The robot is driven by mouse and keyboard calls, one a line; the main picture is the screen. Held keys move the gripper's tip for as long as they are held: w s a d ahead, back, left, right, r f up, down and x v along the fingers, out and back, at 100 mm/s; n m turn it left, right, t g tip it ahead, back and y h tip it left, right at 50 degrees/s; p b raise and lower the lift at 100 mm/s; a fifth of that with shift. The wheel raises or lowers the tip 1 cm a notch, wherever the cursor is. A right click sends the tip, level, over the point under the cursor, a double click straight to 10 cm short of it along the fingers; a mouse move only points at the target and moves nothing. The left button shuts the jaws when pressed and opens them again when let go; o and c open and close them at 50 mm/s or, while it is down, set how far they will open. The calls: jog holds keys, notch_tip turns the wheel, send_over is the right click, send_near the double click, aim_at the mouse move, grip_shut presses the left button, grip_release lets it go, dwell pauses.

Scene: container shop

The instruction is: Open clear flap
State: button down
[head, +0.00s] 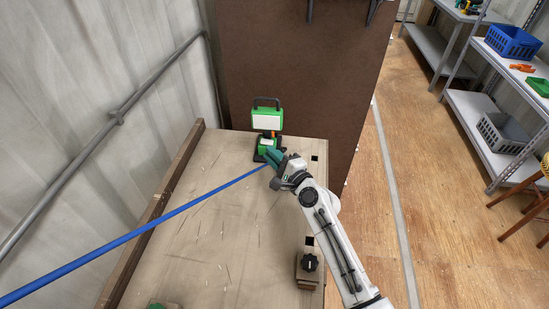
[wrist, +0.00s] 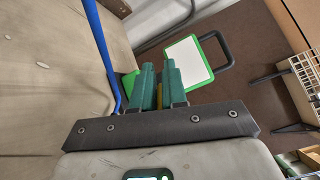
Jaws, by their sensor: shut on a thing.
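A green-framed device with a white panel (head: 266,118) and a dark handle on top stands at the far end of the bench. Its green lower part (head: 265,144) sits on a dark base. The white panel also shows in the wrist view (wrist: 186,66), right behind the fingers. My gripper (head: 271,157) is at the front of the lower part. In the wrist view its teal fingers (wrist: 159,75) are close together, with a narrow yellowish piece (wrist: 159,95) between them. I cannot make out a clear flap; the fingers hide part of the device.
A long blue bar (head: 150,225) slants across the bench (head: 215,220) to beside my gripper, left of the fingers in the wrist view (wrist: 98,40). A brown panel (head: 300,60) stands behind. A block with a black knob (head: 309,263) is at the bench's right edge.

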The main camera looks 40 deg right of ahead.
jog(key=shift+w+a+f+n+b, duration=0.1)
jog(key=shift+a+f+n+b, duration=0.2)
jog(key=shift+a+n, duration=0.5)
jog(key=shift+w+a+f+n+b, duration=0.1)
jog(key=shift+a+f+n+b, duration=0.25)
jog(key=shift+n, duration=0.7)
jog(key=shift+w+a+f+n+b, duration=0.1)
jog(key=shift+a+n+b, duration=0.1)
jog(key=shift+a+n, duration=0.6)
jog(key=shift+d+n, duration=0.15)
jog(key=shift+n, duration=0.1)
jog(key=c, duration=1.2)
grip_release()
jog(key=shift+f, duration=0.1)
jog(key=shift+c, duration=0.2)
jog(key=s+a+b, duration=0.1)
jog(key=s, duration=0.9)
jog(key=shift+s+a, duration=0.15)
jog(key=shift+s, duration=0.25)
